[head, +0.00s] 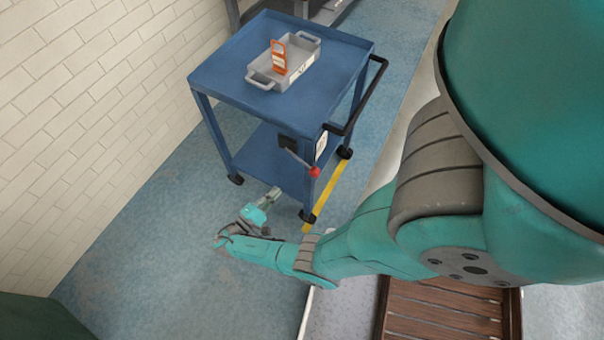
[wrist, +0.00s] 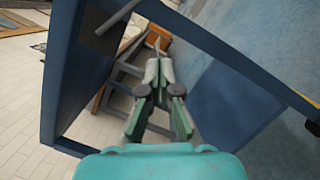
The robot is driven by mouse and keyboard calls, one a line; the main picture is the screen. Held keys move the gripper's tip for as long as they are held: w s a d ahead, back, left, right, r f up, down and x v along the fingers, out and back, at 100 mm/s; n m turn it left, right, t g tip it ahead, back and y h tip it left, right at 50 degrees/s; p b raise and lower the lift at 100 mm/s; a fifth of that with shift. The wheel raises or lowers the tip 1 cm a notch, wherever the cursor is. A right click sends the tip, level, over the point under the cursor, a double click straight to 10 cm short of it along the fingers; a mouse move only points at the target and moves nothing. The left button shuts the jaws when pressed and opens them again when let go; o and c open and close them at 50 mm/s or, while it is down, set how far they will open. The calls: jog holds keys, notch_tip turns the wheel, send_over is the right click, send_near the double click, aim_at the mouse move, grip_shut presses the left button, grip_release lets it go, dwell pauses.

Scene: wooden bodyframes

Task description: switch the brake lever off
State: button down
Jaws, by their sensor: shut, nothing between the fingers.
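The blue cart (head: 228,76) stands by the white wall. Its brake lever (head: 301,161) is on the near side below the top shelf. The lever is a thin grey rod from a dark box (head: 287,143), slanting down to the right and ending in a red knob (head: 314,172). My gripper (head: 274,192) is shut and empty, and in the head view it appears below and left of the knob, apart from it. In the wrist view my gripper (wrist: 158,64) points between blue cart parts (wrist: 62,70).
A grey tray (head: 295,70) with an orange tag (head: 279,57) sits on the cart's top. A black push handle (head: 366,96) juts from the cart's right side. A yellow floor line (head: 336,186) runs beside it. Open blue floor lies at the left front.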

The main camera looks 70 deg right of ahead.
aim_at(302, 162)
jog(key=shift+s+d+r, duration=0.55)
jog(key=shift+s+d, duration=0.75)
jog(key=shift+d, duration=0.05)
jog(key=shift+s+d+r, duration=0.5)
jog(key=shift+s+d, duration=0.8)
jog(key=shift+d, duration=0.05)
jog(key=shift+s+d+r, duration=0.55)
jog(key=shift+s+d, duration=0.75)
jog(key=shift+d, duration=0.05)
jog(key=shift+r, duration=0.1)
